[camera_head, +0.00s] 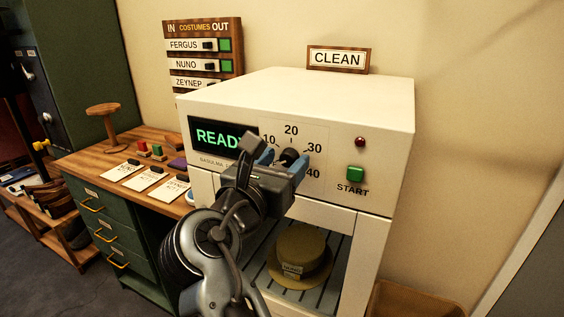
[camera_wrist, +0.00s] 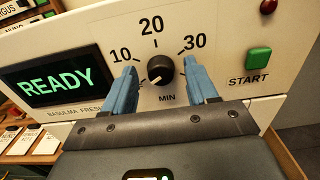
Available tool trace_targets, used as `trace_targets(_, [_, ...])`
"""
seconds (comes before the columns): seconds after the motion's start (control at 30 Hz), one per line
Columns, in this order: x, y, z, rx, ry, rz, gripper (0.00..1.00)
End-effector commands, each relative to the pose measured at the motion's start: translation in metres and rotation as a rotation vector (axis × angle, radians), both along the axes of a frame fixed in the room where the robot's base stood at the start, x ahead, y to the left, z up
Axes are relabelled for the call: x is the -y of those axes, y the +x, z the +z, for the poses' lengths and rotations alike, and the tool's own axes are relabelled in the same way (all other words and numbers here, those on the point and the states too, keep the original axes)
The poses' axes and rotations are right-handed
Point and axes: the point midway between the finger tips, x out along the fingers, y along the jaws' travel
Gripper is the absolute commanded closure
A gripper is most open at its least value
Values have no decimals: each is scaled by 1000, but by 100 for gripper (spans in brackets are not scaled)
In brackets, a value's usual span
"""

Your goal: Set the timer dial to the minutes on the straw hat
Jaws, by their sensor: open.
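The timer dial (camera_wrist: 160,70) is a black round knob with a white pointer line, which points to the lower left in the wrist view. Marks 10, 20 and 30 show around it, and 40 shows in the head view. My gripper (camera_wrist: 162,82) is open, with one blue finger on each side of the dial; I cannot tell if they touch it. In the head view my gripper (camera_head: 283,163) partly hides the dial (camera_head: 289,157). The straw hat (camera_head: 300,249) sits on a rack inside the cabinet's lower opening. Its tag (camera_head: 292,269) is too small to read.
The white cabinet (camera_head: 350,98) has a display (camera_head: 212,134) reading READY, a green START button (camera_head: 355,173) and a red lamp (camera_head: 360,142). A desk (camera_head: 85,158) with cards stands at left, below an IN/OUT costumes board (camera_head: 203,28).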

Motion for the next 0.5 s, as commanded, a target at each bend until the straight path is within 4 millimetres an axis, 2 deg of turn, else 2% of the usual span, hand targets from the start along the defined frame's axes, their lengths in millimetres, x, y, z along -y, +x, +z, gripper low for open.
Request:
trace_targets(0.13, [0,0,0,0,0,0,42])
trace_targets(0.5, [0,0,0,0,0,0,78])
